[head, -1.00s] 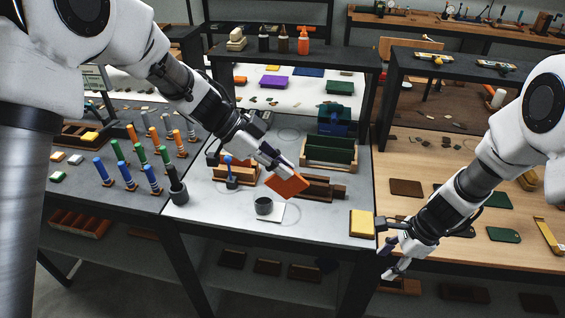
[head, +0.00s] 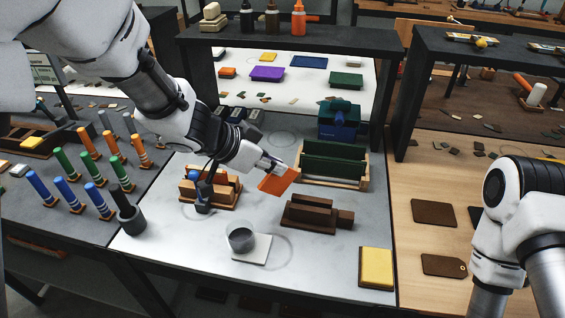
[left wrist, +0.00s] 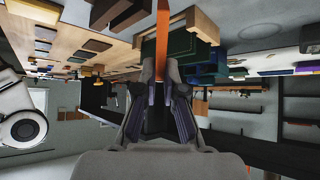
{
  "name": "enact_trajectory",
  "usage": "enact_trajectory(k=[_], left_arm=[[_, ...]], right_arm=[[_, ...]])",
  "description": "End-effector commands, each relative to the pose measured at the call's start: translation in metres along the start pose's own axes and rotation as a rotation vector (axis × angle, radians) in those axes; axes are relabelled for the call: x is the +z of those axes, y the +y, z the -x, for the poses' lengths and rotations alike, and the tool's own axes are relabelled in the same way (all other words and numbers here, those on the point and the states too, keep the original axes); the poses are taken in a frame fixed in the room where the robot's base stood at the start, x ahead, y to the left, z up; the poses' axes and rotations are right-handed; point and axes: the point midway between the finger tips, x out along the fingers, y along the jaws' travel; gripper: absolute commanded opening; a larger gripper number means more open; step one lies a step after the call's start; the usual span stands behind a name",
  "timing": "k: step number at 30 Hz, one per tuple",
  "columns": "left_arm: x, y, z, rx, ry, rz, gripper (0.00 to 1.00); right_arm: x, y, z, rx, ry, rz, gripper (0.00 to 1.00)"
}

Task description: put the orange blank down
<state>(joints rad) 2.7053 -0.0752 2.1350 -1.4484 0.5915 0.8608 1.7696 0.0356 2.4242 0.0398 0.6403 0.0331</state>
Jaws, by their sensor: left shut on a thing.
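The orange blank (head: 279,180) is a flat plate, held tilted above the grey table. My left gripper (head: 274,166) is shut on its upper edge. In the left wrist view the orange blank (left wrist: 162,32) stands edge-on between the fingertips of my left gripper (left wrist: 161,68). A wooden rack with orange-brown slats (head: 226,187) is left of the blank. A dark brown slotted holder (head: 312,216) is at its lower right, and a rack with green plates (head: 335,160) is at its right. The blank appears apart from all three. My right gripper is out of view; only its arm shows.
A dark round cup (head: 241,238) sits on a white pad, and a yellow block (head: 376,266) lies at the front right. Several coloured handles stand at left. Bare table lies around the cup.

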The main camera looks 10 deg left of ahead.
Motion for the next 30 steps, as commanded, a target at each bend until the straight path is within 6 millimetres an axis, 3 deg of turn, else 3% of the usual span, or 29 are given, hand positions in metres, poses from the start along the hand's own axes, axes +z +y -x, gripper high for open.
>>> enact_trajectory(k=[5,18,22,27,30], left_arm=[[-0.002,-0.016,-0.005,-0.027,0.003,0.028,0.00],[-0.040,-0.128,-0.059,-0.026,0.003,0.023,0.00],[-0.038,-0.139,-0.070,-0.024,0.002,0.024,0.00],[-0.017,-0.139,-0.090,-0.024,0.001,0.025,0.00],[-0.015,-0.139,-0.092,-0.025,0.002,0.023,0.00]], right_arm=[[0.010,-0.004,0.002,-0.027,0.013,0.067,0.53],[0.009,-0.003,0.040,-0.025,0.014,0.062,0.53],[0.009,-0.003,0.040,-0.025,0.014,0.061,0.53],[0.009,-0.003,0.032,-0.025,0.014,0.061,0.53],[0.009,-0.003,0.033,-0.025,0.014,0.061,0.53]])
